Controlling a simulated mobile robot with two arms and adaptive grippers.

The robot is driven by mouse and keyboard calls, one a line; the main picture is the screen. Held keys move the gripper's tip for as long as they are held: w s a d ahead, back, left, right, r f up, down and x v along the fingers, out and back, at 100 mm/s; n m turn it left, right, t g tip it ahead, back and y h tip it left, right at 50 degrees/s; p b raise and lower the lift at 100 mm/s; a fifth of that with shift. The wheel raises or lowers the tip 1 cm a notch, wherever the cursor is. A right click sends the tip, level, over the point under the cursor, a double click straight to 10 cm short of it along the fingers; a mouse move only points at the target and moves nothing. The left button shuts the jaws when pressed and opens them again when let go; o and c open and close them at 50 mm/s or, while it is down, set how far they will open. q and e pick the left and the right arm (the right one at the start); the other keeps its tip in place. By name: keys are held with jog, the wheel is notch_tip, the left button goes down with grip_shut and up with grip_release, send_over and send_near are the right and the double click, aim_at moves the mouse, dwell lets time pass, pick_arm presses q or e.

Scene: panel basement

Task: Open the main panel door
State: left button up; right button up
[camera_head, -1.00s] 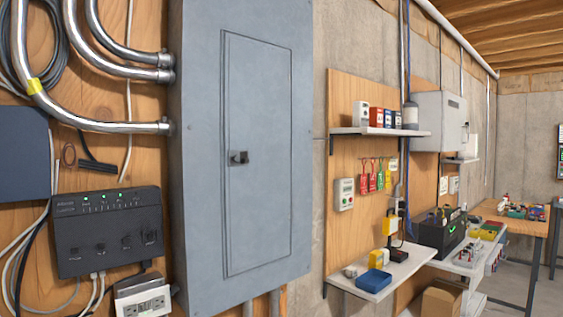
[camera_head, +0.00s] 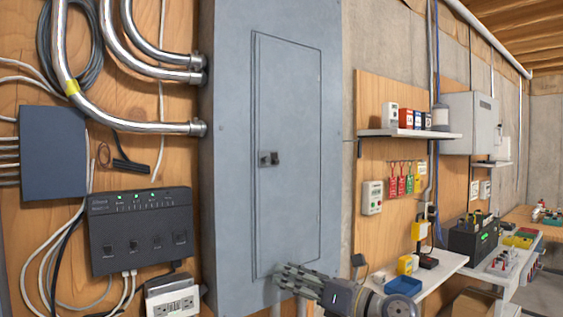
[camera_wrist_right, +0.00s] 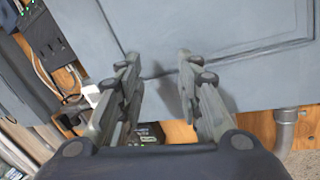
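The main panel (camera_head: 226,160) is a tall grey metal box on the wooden wall. Its door (camera_head: 290,160) lies flat in the front and looks shut, with a small dark latch (camera_head: 269,159) at its left edge. My right gripper (camera_head: 280,274) is in front of the door's lower edge, below the latch and apart from it. In the right wrist view the two fingers (camera_wrist_right: 157,65) are spread with nothing between them, and the panel's lower part (camera_wrist_right: 210,70) shows beyond them. The latch is not in the wrist view. My left gripper is not in view.
Metal conduits (camera_head: 160,127) enter the panel's left side. A black device with green lights (camera_head: 143,230) and a white outlet box (camera_head: 173,300) are at the lower left. Shelves (camera_head: 408,134) with small items stand to the right. The space before the door's upper part is clear.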

jog(key=s+r+n+h, duration=0.1)
jog(key=s+r+n, duration=0.2)
jog(key=r+n, duration=0.35)
jog(key=s+r+n+h, duration=0.1)
jog(key=s+r+n, duration=0.15)
jog(key=r, duration=0.65)
jog(key=n+t+h, duration=0.3)
jog(key=n, duration=0.1)
send_near(268, 160)
jog(key=p+x, duration=0.4)
jog(key=x, duration=0.3)
jog(key=shift+w+a+r, duration=0.1)
jog(key=shift+a+r, duration=0.05)
jog(key=shift+w+a+p, duration=0.3)
jog(key=shift+w+p, duration=0.15)
jog(key=shift+w, duration=0.15)
jog(key=shift+f, duration=0.2)
